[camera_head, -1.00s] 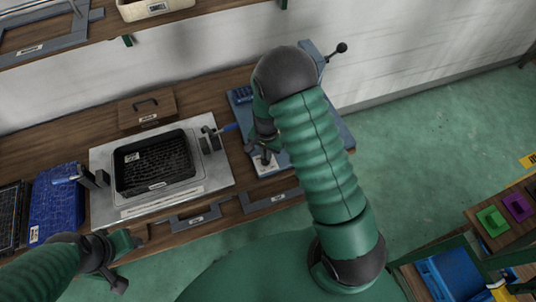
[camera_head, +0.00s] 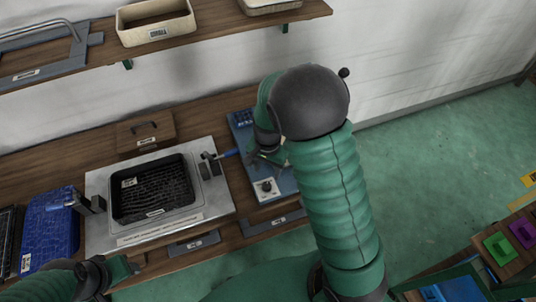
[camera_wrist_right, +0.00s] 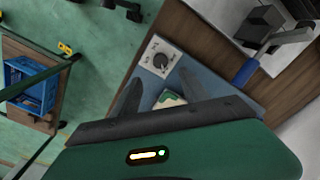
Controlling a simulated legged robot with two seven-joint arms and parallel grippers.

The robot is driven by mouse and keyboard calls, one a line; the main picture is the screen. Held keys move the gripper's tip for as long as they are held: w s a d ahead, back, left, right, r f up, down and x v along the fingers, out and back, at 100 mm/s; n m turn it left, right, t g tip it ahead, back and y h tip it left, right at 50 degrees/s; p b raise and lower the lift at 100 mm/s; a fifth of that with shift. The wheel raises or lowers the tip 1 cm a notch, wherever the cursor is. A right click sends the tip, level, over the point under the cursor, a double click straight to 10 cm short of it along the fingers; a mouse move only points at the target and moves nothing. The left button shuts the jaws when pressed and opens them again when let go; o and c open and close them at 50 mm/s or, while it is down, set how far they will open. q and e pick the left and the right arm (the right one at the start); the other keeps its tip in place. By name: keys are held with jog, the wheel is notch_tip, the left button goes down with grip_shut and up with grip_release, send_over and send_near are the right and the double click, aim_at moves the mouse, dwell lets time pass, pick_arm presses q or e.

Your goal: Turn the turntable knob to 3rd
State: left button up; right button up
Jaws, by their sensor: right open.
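The knob (camera_head: 266,186) is dark and round on a white square plate at the near end of a blue panel (camera_head: 285,184). In the right wrist view the knob (camera_wrist_right: 160,60) shows uncovered beyond my fingertips, with marks around it too small to read. My right gripper (camera_head: 268,158) hangs over the blue panel, behind the knob and apart from it. In the wrist view its fingers (camera_wrist_right: 159,84) are spread and empty, with a pale green and cream patch on the panel between them. My left gripper (camera_head: 105,272) is at the bottom left, away from the panel; its jaws are unclear.
A metal plate with a black tray (camera_head: 115,215) and a blue-handled lever (camera_head: 225,154) stands left of the panel. A wooden box (camera_head: 146,132) is behind it. A shelf with bins (camera_head: 155,22) runs above. Green floor lies open to the right.

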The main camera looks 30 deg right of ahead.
notch_tip(320, 180, up, 8)
jog(key=shift+r, duration=0.2)
jog(key=shift+s+d, duration=0.15)
jog(key=shift+s, duration=0.05)
